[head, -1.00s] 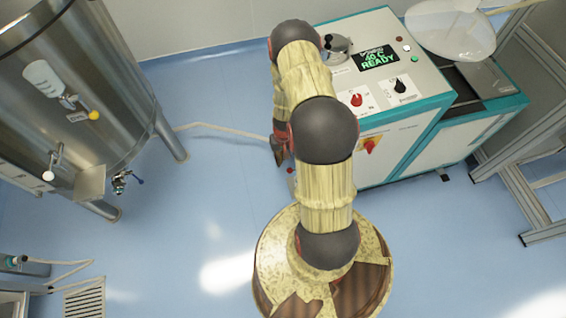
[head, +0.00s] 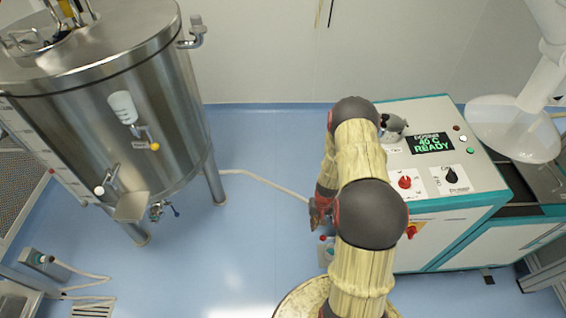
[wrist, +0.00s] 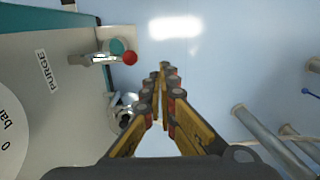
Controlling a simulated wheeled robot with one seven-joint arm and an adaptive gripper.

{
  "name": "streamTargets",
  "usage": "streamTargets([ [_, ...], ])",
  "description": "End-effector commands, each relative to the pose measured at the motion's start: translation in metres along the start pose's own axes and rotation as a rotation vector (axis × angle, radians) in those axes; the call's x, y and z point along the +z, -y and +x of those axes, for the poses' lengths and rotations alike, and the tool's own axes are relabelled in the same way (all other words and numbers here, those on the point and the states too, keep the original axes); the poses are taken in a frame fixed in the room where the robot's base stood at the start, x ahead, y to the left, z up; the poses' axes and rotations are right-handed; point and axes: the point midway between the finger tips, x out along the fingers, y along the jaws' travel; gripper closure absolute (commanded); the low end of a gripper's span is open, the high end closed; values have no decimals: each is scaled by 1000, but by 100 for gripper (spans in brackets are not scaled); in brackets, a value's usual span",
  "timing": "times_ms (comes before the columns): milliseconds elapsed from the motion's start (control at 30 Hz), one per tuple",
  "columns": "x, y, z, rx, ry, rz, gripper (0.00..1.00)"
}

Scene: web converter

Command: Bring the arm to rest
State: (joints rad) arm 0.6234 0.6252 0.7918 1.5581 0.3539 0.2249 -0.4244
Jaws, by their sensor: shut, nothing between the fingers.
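My gripper (wrist: 162,72) shows in the wrist view with its yellow and dark fingers together at the tips and nothing between them. It points down over the blue floor. In the head view my gripper (head: 316,222) is partly hidden by my arm, which is folded with its elbow toward the camera. The gripper hangs beside the left side of the white and teal dosing unit (head: 459,222), whose display (head: 432,142) reads "40 C READY".
A large steel tank (head: 110,110) on legs stands at left, with a hose (head: 262,180) running toward the unit. In the wrist view a red-knobbed lever (wrist: 130,58) and a metal fitting (wrist: 122,104) lie left of the fingers. Blue floor (head: 235,240) between tank and unit is open.

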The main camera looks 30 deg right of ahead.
Motion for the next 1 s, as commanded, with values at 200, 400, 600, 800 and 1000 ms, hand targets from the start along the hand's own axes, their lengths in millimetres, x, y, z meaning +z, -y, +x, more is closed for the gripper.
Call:
streamTargets([
  [200,0,0,0,-1,1,10,100],
  [400,41,10,1,-29,116,70,100],
  [600,85,24,-48,-47,244,97,100],
  [800,91,44,-121,-36,263,65,100],
  [1000,100,72,-213,-8,230,-1,100],
])
